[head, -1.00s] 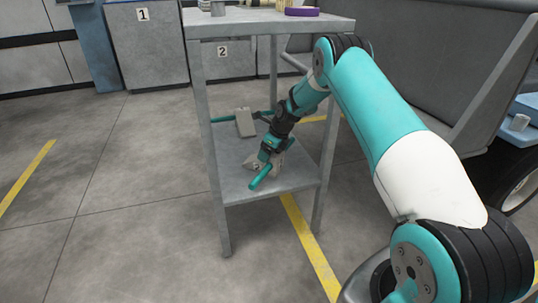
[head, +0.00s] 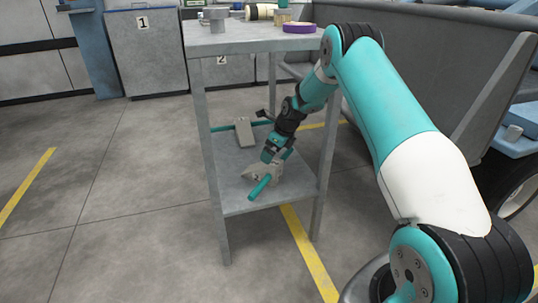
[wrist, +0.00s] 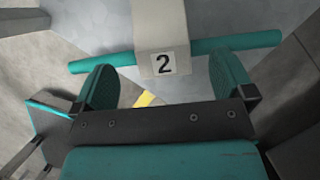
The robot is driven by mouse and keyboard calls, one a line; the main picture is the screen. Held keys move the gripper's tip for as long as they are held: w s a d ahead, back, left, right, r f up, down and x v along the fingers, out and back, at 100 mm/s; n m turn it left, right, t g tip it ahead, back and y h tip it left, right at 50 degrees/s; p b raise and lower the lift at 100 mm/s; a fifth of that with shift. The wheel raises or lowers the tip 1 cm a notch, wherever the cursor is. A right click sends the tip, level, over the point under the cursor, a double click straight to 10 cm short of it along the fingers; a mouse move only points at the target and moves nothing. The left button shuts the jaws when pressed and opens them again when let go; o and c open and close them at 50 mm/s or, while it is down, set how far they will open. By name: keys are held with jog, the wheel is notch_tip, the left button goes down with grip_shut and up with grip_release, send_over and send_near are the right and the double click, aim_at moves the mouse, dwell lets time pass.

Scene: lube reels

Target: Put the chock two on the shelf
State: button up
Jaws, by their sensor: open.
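Chock two (wrist: 160,25) is a pale beige block with a black "2" on a white label and a teal rod across it. In the wrist view it stands just beyond my fingertips, between their lines. My gripper (wrist: 163,80) is open, with a gap between its teal pads and the block. In the head view the chock (head: 262,173) rests on the front of the lower shelf (head: 232,168) of a grey metal stand, partly hidden by my gripper (head: 272,160). Another beige chock (head: 244,132) with a teal rod lies farther back on that shelf.
A grey bin labelled 1 (head: 146,50) stands behind. The floor left of the stand is clear.

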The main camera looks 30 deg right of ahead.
jog(key=p+v, duration=0.1)
jog(key=v, duration=0.5)
jog(key=shift+p, duration=0.4)
jog(key=shift+s, duration=0.1)
jog(key=s+a+r+n+g+y, duration=0.1)
jog(key=s+a+r+n, duration=0.4)
jog(key=a+n, duration=0.25)
jog(key=s+a+r+n+g+p, duration=0.1)
jog(key=s+a+r+n, duration=0.45)
jog(key=a, duration=0.25)
jog(key=s+a+r+n+g+y, duration=0.1)
jog(key=s+a+r+n, duration=0.45)
jog(key=a+n, duration=0.2)
jog(key=s+a+r+n+p, duration=0.1)
jog(key=s+a+r+n, duration=0.15)
jog(key=s+n, duration=0.35)
jog(key=s+a+r+n, duration=0.25)
jog(key=s+n, duration=0.25)
jog(key=s, duration=0.3)
jog(key=s+a+r+n+p, duration=0.1)
jog(key=s+a+r+n, duration=0.15)
jog(key=s+n, duration=0.35)
notch_tip(320, 180, up, 38)
jog(key=s+p, duration=0.2)
jog(key=p, duration=3.5)
jog(key=shift+a+f+g, duration=0.2)
jog(key=shift+a+g, duration=0.1)
jog(key=shift+g, duration=0.1)
